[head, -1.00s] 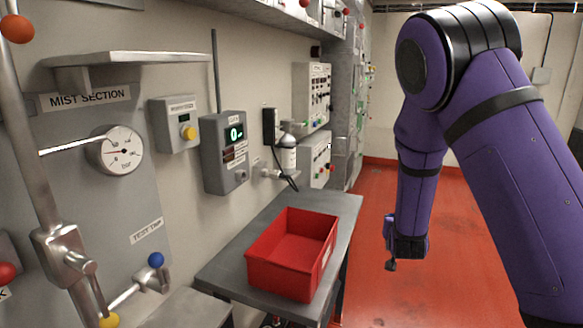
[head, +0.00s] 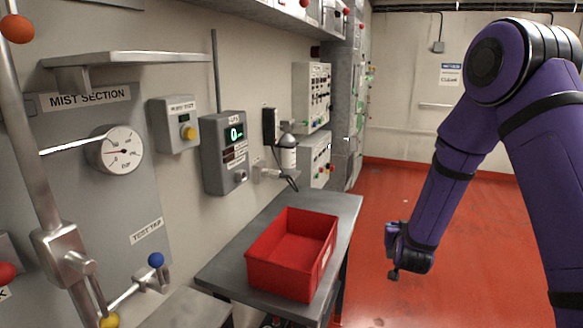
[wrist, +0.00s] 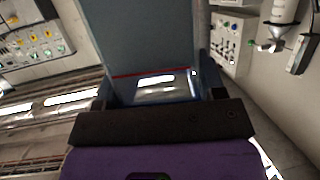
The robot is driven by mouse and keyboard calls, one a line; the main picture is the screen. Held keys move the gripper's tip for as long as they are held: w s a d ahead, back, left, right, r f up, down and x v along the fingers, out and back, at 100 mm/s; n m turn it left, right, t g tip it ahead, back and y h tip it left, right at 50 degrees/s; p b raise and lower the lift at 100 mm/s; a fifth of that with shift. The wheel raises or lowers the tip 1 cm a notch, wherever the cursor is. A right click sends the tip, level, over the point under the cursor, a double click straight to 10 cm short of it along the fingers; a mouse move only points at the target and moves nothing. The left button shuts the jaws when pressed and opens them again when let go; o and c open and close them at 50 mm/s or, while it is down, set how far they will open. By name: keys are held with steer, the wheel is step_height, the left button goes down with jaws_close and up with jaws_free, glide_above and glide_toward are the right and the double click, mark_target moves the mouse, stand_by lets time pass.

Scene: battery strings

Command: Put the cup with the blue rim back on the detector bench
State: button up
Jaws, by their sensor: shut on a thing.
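My gripper (head: 393,272) hangs low at the right of the head view, over the red floor and apart from the grey bench (head: 347,208). In the wrist view its jaws (wrist: 158,92) are shut on a blue-grey thing (wrist: 147,38) with a thin red line across it. The thing fills the upper middle of that view, too close for me to tell its shape or whether it is the cup. No blue rim can be made out. No cup shows in the head view. I cannot tell whether the grey bench is the detector bench.
An open, empty red bin (head: 286,275) takes up much of the bench. A white bottle-like device (head: 287,153) is mounted on the wall above it. Control boxes (head: 312,97), a gauge (head: 122,150) and a pipe (head: 38,160) line the left wall. The red floor (head: 480,230) looks clear.

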steer(key=s+f+n+y, duration=0.2)
steer(key=s+f, duration=0.5)
steer(key=f, duration=0.7)
steer(key=shift+s+a+n+y, duration=0.25)
steer(key=shift+n+y, duration=0.15)
steer(key=shift+y, duration=0.4)
